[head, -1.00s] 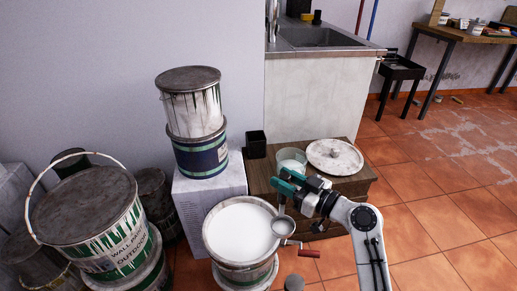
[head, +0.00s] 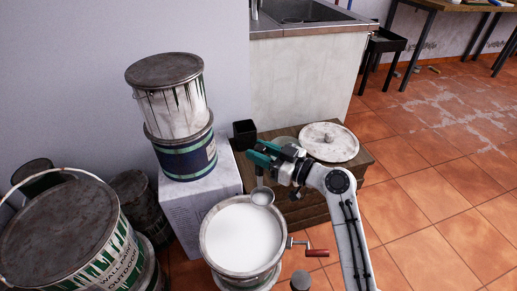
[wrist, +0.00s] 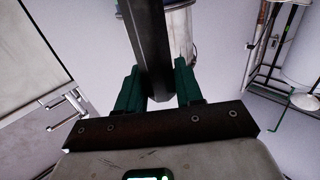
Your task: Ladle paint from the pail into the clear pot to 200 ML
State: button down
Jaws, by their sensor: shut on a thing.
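The pail (head: 240,240) is full of white paint and stands open at the bottom centre of the head view. My gripper (head: 263,153) is shut on the upright handle of the ladle; the dark handle (wrist: 150,45) stands between the green fingers (wrist: 158,85) in the wrist view. The ladle's grey bowl (head: 262,196) hangs at the pail's back right rim in the picture. I cannot tell its height or whether it holds paint. The clear pot (head: 285,141) is mostly hidden behind my gripper, so its level and marks cannot be read.
A round paint-stained lid (head: 329,141) lies on the wooden box (head: 350,168) right of the pot. Stacked tins (head: 180,125) stand at the left.

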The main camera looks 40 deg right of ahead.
jog(key=shift+b, duration=0.35)
jog(key=shift+n, duration=0.8)
jog(key=f+b, duration=0.1)
jog(key=a+f+b, duration=0.2)
jog(key=shift+s+f+b, duration=0.25)
jog(key=shift+f+b, duration=0.15)
jog(key=s+a+f+n+h, duration=0.1)
jog(key=a+f+n, duration=0.4)
jog(key=a, duration=0.3)
jog(key=s+a+f+n+g+h, duration=0.1)
jog(key=s+a+f+n+h, duration=0.1)
jog(key=a+f+n, duration=0.3)
jog(key=a+n, duration=0.3)
jog(key=shift+s+a+f, duration=0.15)
jog(key=shift+a, duration=0.15)
dwell(1.8)
